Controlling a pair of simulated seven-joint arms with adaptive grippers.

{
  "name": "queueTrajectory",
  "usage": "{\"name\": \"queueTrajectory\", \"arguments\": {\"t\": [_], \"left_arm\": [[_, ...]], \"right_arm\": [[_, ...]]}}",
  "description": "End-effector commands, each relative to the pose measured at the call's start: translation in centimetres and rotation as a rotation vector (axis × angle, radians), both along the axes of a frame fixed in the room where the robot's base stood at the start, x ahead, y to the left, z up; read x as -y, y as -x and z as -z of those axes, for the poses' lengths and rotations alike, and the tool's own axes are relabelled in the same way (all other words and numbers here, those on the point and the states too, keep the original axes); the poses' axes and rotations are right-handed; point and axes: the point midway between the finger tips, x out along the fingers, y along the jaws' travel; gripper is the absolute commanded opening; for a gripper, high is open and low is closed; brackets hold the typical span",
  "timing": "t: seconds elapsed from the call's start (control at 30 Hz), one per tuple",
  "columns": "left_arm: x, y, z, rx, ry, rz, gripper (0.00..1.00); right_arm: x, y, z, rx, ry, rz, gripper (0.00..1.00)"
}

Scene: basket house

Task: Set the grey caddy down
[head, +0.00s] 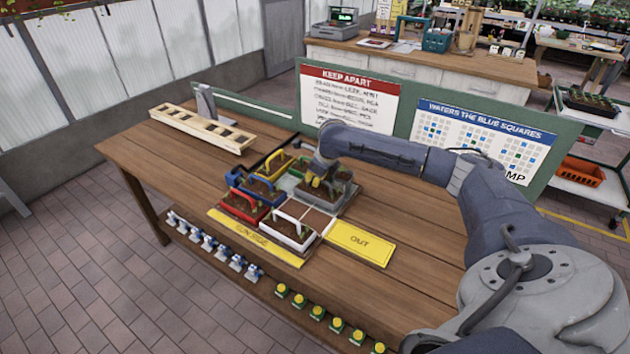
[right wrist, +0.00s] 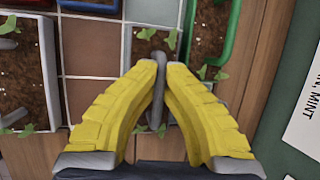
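The grey caddy (head: 338,203) holds dark soil and seedlings and is at the right rear of the grouped caddies in the head view. My right gripper (head: 318,178) comes down over it from the right. In the right wrist view, the yellow fingers (right wrist: 160,66) are closed around its grey handle bar (right wrist: 157,115). The soil of the caddy (right wrist: 150,48) shows beyond the fingertips, and the fingers hide much of the rest. I cannot tell whether its base touches the surface below. My left gripper is not in view.
Red (head: 240,207), blue (head: 262,190), yellow (head: 277,165) and white (head: 293,232) caddies stand close by. Bare tray cells (right wrist: 90,48) show beside the grey caddy. A yellow OUT plate (head: 360,243) lies at right. A wooden rack (head: 203,128) is at back left. Signs stand behind.

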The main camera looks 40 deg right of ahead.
Motion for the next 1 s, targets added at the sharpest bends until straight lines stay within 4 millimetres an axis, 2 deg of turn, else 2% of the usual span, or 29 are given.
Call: {"name": "queueTrajectory", "arguments": {"t": [0.1, 0.5, 0.53, 0.7, 1.0], "left_arm": [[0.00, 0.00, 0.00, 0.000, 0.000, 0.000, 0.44], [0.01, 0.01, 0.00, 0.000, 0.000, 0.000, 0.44], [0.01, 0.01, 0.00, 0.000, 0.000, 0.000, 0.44], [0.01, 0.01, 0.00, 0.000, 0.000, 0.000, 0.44], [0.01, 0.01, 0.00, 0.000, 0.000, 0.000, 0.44]], "right_arm": [[0.01, -0.02, 0.75, 0.001, 0.001, -0.001, 0.00], [-0.01, -0.03, 1.12, 0.001, 0.001, -0.001, 0.00], [-0.01, -0.01, 1.13, 0.001, 0.000, -0.001, 0.09], [-0.01, 0.00, 1.12, 0.001, 0.000, -0.001, 0.27], [-0.01, -0.03, 0.83, 0.001, 0.001, -0.001, 0.27]]}}
